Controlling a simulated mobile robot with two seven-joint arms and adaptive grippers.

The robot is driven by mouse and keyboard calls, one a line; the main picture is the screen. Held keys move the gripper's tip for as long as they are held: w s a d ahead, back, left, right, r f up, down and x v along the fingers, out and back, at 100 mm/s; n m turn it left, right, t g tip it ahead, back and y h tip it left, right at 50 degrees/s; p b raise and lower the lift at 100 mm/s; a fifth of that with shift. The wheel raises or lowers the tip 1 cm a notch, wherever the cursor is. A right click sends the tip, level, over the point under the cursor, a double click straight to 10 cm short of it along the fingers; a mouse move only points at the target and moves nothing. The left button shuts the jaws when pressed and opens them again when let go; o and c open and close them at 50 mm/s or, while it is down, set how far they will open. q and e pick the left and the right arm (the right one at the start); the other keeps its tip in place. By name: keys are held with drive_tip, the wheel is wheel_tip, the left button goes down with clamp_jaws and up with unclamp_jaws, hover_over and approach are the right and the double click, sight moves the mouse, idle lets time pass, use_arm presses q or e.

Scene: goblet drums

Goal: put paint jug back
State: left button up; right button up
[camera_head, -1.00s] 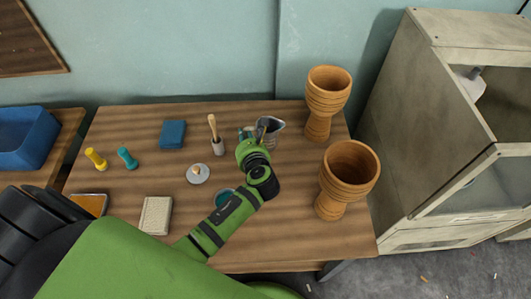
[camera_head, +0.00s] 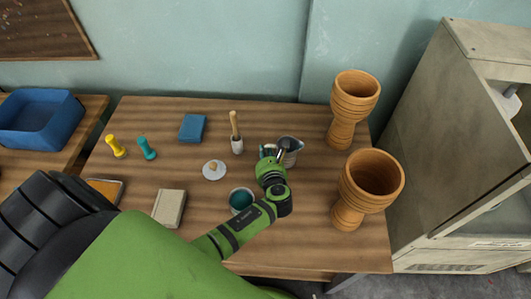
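The grey metal paint jug (camera_head: 291,146) is near the middle of the table, in front of the upper right goblet. My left gripper (camera_head: 273,155) is at the jug's left side and appears shut on its handle side; the fingers are small and partly hidden by the wrist. I cannot tell whether the jug's base touches the table. A round bowl of teal paint (camera_head: 241,199) stands to the left of my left arm, nearer to me than the jug. My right gripper is not in view.
Two wooden goblet drums (camera_head: 353,105) (camera_head: 367,185) stand at the table's right. A brush in a holder (camera_head: 237,143), round lid (camera_head: 214,170), blue box (camera_head: 192,128), pale block (camera_head: 169,207) and yellow and teal pieces (camera_head: 116,146) (camera_head: 147,148) lie left. A cabinet (camera_head: 455,150) stands right.

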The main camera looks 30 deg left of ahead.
use_arm(q)
drive_tip(key=o, duration=0.4)
drive_tip(key=shift+r, duration=0.1)
drive_tip(key=p+v, duration=0.1)
drive_tip(key=v, duration=1.1)
drive_tip(key=shift+s, duration=0.1)
